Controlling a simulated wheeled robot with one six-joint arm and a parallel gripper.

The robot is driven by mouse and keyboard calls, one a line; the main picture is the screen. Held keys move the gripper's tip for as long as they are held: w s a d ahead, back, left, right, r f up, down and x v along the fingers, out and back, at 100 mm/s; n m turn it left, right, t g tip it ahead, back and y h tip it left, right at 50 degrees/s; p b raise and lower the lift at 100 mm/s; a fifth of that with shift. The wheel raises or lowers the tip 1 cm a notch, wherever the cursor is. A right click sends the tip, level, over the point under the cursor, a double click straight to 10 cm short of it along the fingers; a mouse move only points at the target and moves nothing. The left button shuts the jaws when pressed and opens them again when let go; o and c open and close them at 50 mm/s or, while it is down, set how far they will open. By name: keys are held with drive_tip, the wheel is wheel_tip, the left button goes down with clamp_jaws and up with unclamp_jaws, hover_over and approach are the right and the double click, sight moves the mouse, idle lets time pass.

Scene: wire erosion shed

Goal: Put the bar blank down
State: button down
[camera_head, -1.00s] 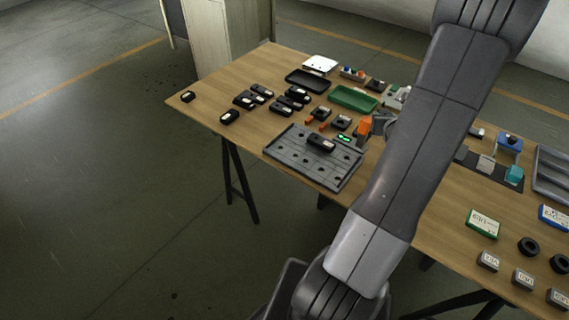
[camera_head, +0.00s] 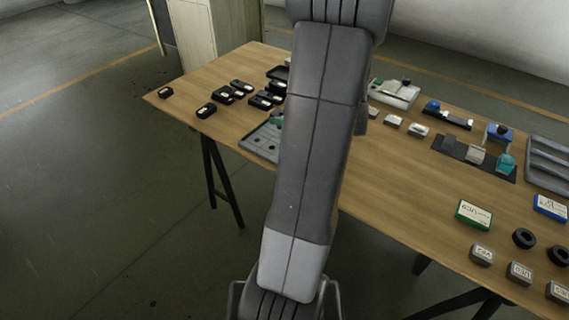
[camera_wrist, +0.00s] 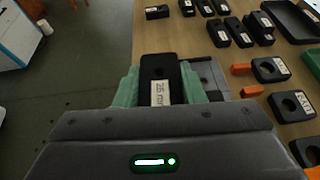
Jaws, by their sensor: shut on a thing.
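The bar blank (camera_wrist: 160,72) is a black block with a white label, which seems to end in "mm". In the wrist view it sits between the green fingers of my gripper (camera_wrist: 163,85), which is shut on it. It shows over the wooden table near its edge; whether it touches the table I cannot tell. Other black labelled blocks lie on the table, such as one (camera_wrist: 218,33) ahead of the gripper and one (camera_head: 206,110) near the table's left end.
The wooden table (camera_head: 400,190) carries a grey plate with holes (camera_head: 262,140), partly behind my arm. In the wrist view, black holed blocks (camera_wrist: 270,70) and orange pieces (camera_wrist: 252,90) lie to the right, with a dark tray (camera_wrist: 290,20) beyond. Bare wood shows just ahead of the gripper.

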drive_tip(key=shift+s+d+f, duration=0.15)
drive_tip(key=shift+s+f, duration=0.2)
drive_tip(key=shift+n+y, duration=0.3)
drive_tip(key=f+b, duration=0.1)
drive_tip(key=f, duration=0.4)
drive_tip(key=f+b, duration=0.1)
drive_tip(key=f, duration=0.3)
drive_tip(key=shift+s+f, duration=0.2)
drive_tip(key=shift+f, duration=0.2)
drive_tip(key=shift+f, duration=0.15)
drive_tip(key=c, duration=0.9)
unclamp_jaws()
drive_tip(key=shift+g, duration=0.3)
drive_tip(key=shift+s+d+r, duration=0.1)
drive_tip(key=shift+d+r, duration=0.1)
drive_tip(key=shift+r, duration=0.05)
drive_tip(key=v, duration=1.1)
drive_tip(key=shift+s+d+r+p, duration=0.15)
drive_tip(key=shift+s+p, duration=0.1)
drive_tip(key=shift+p, duration=0.15)
